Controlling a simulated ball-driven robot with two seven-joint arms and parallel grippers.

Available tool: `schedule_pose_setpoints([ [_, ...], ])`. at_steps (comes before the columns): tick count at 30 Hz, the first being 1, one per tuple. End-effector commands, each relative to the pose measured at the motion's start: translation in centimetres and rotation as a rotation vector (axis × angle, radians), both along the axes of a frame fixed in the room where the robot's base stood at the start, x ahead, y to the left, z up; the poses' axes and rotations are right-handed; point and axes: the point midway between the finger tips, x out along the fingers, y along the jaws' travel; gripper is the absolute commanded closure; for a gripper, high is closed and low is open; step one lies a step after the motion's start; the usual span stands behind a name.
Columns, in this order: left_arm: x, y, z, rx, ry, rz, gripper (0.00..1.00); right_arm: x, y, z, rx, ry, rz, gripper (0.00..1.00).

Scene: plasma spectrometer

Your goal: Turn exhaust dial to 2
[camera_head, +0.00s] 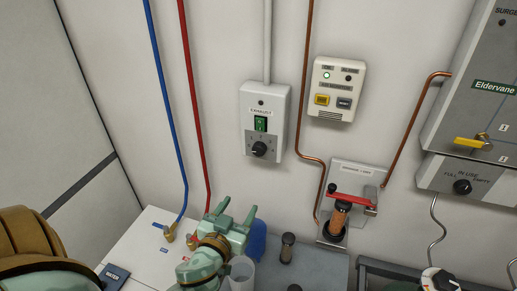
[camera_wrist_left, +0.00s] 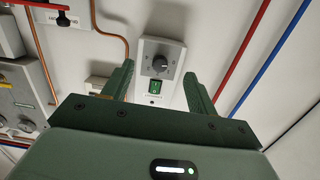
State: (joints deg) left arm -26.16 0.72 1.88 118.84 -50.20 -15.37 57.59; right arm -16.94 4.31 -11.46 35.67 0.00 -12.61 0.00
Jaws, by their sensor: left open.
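The exhaust box (camera_head: 281,93) is a white wall unit with a green rocker switch (camera_head: 261,124) above a black round dial (camera_head: 259,149). Numbers ring the dial, but they and its pointer are too small to read surely. My left gripper (camera_head: 237,210) is open and empty, below the box and apart from it. In the left wrist view, the box appears upside down, with the dial (camera_wrist_left: 160,65) showing between and beyond the two green fingers (camera_wrist_left: 158,70). The green switch (camera_wrist_left: 155,87) shows nearer the palm. My right gripper is not in view.
Blue and red pipes (camera_head: 188,95) run down the wall left of the box, and a copper pipe (camera_head: 307,80) runs right of it. A white alarm panel (camera_head: 350,78) hangs beside it. A clear cup (camera_head: 242,272) and a blue object (camera_head: 257,240) stand near my left gripper.

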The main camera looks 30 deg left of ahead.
Motion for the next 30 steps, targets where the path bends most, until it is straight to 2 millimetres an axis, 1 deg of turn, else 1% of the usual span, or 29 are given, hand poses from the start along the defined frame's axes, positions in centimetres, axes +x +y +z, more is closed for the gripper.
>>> schedule_pose_setpoints([
  [1, 0.0, 0.3, 2.3, -0.006, -0.047, 0.011, 0.42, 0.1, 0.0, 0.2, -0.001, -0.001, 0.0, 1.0],
  [3, 0.1, 0.6, 4.2, -0.014, -0.09, 0.02, 0.42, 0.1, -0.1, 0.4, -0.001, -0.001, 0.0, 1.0],
  [6, 0.8, 0.9, 5.1, -0.017, -0.111, 0.024, 0.42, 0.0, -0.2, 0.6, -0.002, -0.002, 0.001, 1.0],
  [8, 1.7, 1.1, 5.2, -0.016, -0.112, 0.022, 0.42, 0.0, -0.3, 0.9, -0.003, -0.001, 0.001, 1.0],
  [11, 3.9, 1.6, 5.3, -0.014, -0.112, 0.023, 0.42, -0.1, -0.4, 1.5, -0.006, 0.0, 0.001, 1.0],
  [18, 9.9, 3.1, 5.2, -0.016, -0.11, 0.023, 0.42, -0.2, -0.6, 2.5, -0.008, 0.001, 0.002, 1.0],
  [21, 12.1, 3.6, 5.1, -0.016, -0.109, 0.023, 0.42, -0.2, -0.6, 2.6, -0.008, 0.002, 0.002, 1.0],
  [25, 14.2, 4.1, 5.0, -0.018, -0.107, 0.023, 0.42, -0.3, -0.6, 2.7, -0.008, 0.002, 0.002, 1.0],
  [30, 15.5, 4.4, 4.9, -0.018, -0.107, 0.023, 0.42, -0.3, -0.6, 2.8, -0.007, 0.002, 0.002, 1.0],
])
